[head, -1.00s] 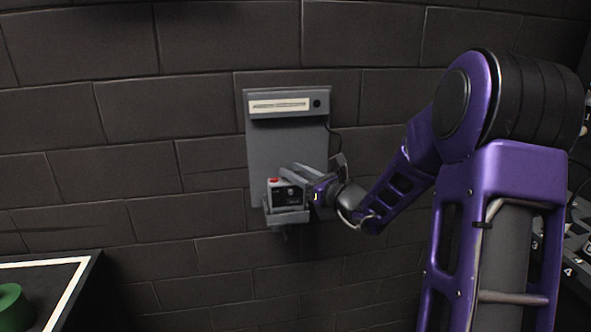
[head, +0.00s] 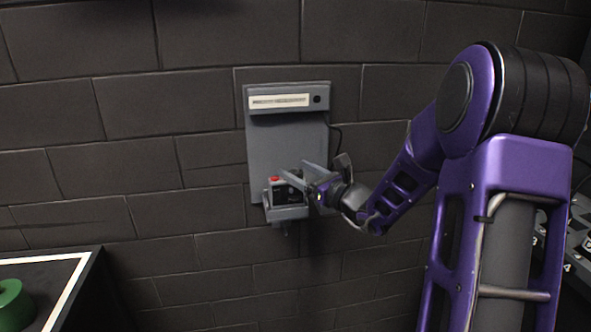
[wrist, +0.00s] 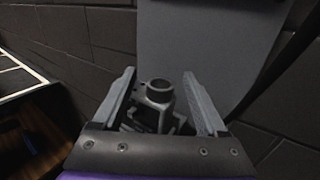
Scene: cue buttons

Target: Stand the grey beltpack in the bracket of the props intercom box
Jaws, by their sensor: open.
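The grey beltpack (head: 274,192), with a red button on top and a dark face, stands in the bracket (head: 287,215) at the foot of the props intercom box (head: 285,142) on the wall. It looks upright. My gripper (head: 294,168) is open at the beltpack's upper right, its two fingers apart and covering part of it. In the wrist view my gripper (wrist: 160,76) has its fingers spread, with a grey piece carrying a round ring (wrist: 159,90) between them and gaps at both sides. The lower part there is shadowed, so how deep the beltpack sits cannot be told.
A dark brick wall (head: 150,130) surrounds the box. A cable (head: 333,140) hangs at the box's right side. A dark table with a white border (head: 75,280) and a green round object (head: 12,303) is at lower left. A panel with numbered keys (head: 575,240) is at far right.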

